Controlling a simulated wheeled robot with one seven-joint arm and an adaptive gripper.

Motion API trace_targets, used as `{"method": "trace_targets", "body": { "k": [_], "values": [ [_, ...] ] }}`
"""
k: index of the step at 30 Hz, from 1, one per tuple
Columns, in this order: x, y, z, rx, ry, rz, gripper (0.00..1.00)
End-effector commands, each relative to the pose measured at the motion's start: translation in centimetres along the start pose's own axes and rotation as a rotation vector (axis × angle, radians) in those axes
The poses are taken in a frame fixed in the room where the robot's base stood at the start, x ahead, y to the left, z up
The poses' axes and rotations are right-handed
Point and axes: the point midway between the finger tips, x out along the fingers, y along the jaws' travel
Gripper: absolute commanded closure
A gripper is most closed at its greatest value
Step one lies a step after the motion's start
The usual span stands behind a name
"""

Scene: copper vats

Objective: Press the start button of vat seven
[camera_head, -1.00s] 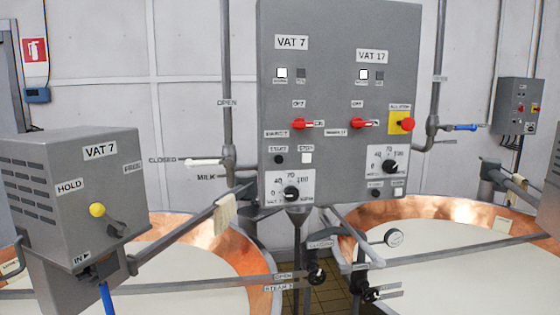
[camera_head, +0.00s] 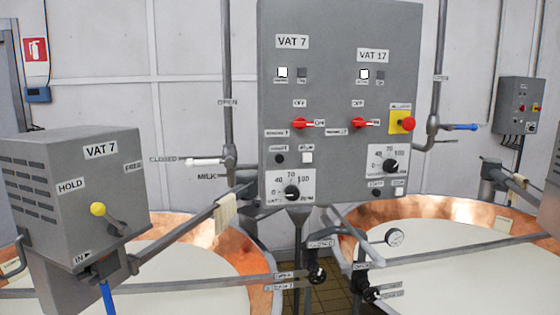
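The grey control panel (camera_head: 340,130) hangs in the middle, with a VAT 7 column on its left and a VAT 17 column on its right. The vat 7 start button (camera_head: 280,159) is a small dark round button under a small label that read START a second ago. A white square button (camera_head: 307,158) sits just right of it. Above them is a red vat 7 switch (camera_head: 301,123), and below is a black dial (camera_head: 292,192) with a numbered scale. Nothing covers the start button. My gripper is not in view.
A grey box marked VAT 7 (camera_head: 82,200) with a yellow-knobbed lever stands at the left front, over a copper vat (camera_head: 262,262). A second copper vat (camera_head: 460,209) is at the right. Pipes and valves (camera_head: 317,274) run below the panel. A red emergency button (camera_head: 408,124) is on the panel's right.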

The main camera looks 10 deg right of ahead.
Motion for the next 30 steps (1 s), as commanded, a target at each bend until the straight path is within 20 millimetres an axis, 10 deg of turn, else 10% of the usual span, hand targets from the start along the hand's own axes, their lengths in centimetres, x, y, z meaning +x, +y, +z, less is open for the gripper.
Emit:
{"method": "trace_targets", "body": {
  "k": [30],
  "values": [
    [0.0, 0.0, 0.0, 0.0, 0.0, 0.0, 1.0]
  ]
}}
